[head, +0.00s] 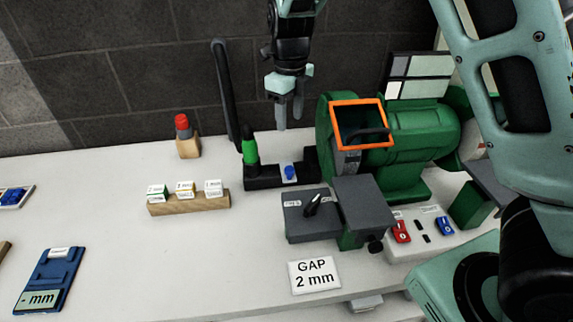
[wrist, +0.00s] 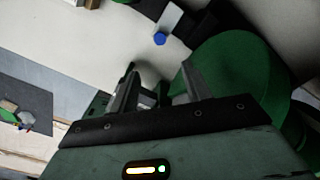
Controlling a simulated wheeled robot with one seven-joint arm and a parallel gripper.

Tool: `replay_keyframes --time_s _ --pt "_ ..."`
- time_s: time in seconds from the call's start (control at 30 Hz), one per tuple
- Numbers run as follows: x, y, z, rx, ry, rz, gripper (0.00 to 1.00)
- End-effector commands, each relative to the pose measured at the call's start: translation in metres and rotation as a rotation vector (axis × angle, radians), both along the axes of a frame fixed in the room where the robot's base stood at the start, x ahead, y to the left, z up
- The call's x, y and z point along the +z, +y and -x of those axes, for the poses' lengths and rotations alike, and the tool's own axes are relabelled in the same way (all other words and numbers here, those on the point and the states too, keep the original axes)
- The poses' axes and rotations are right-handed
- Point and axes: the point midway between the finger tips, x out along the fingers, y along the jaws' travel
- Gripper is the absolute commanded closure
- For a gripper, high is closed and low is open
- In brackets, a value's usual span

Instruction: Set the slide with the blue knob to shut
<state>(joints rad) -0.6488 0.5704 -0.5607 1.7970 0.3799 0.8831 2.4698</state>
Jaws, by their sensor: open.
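The blue knob (head: 290,172) sits on a light plate on a dark slide block (head: 263,178) on the table, left of the green grinder. The blue knob also shows in the wrist view (wrist: 160,39), beyond my fingertips. My gripper (head: 290,112) hangs above and behind the knob in the head view, with its fingers pointing down. My gripper is open and empty in the wrist view (wrist: 160,80), apart from the knob. I cannot read any open or shut marking by the slide.
The green grinder (head: 420,150) with an orange-framed guard (head: 388,103) stands close right. A wooden block with labelled cubes (head: 188,203) is further left.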

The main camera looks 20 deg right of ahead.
Motion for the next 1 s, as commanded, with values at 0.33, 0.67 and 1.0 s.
replay_keyframes --time_s 0.33,0.67,1.0 --pt "-0.071 -0.001 0.002 -0.001 0.005 0.001 0.52" --pt "-0.134 -0.001 0.001 0.0 0.004 0.0 0.52" --pt "-0.158 0.0 0.001 0.002 0.001 -0.002 0.52"
